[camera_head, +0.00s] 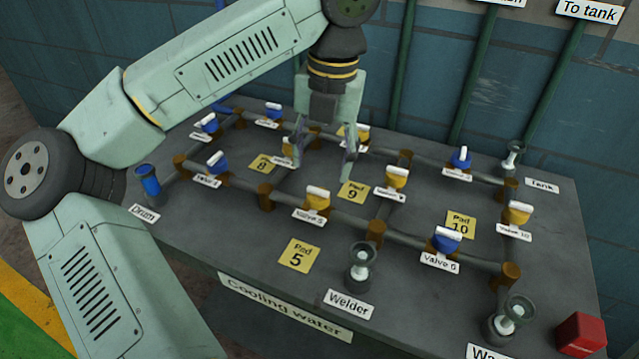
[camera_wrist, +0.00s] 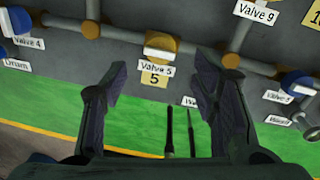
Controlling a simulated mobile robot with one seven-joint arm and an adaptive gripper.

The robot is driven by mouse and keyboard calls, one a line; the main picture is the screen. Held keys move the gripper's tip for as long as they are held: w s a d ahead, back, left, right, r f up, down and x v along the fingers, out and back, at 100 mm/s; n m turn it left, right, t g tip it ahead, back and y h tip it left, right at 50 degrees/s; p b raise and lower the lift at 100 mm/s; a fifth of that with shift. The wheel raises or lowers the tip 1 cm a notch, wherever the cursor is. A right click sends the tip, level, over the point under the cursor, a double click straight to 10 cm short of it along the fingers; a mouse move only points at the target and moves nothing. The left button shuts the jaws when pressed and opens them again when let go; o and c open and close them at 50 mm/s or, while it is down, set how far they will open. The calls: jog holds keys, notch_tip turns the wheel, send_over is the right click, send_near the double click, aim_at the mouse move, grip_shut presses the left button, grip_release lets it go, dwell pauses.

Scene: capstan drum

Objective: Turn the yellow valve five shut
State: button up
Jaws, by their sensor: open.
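Valve five (camera_head: 317,203) is a yellow valve with a white bar handle, on the pipe at the front middle of the grey bench, labelled "Valve 5". Its bar looks roughly in line with the pipe. It also shows in the wrist view (camera_wrist: 161,46), ahead of the fingertips and between them across the picture. My gripper (camera_head: 321,158) is open and empty, pointing down above the bench behind valve five in the head view. In the wrist view, its fingers (camera_wrist: 161,72) are wide apart with nothing between them. They appear apart from the valve.
Yellow pad 5 (camera_head: 299,254) lies in front of valve five, pad 9 (camera_head: 353,191) behind it. Other yellow and blue valves stand on the pipes, including blue valve 6 (camera_head: 446,240). The Welder outlet (camera_head: 361,264) rises at the front. A red block (camera_head: 580,335) sits at the right corner.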

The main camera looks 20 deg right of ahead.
aim_at(319, 190)
jog(key=f, duration=0.3)
jog(key=f+p, duration=0.1)
jog(key=f, duration=0.3)
jog(key=shift+w+a, duration=0.15)
jog(key=shift+a, duration=0.05)
jog(key=shift+c, duration=0.5)
jog(key=c, duration=1)
jog(key=shift+c, duration=0.2)
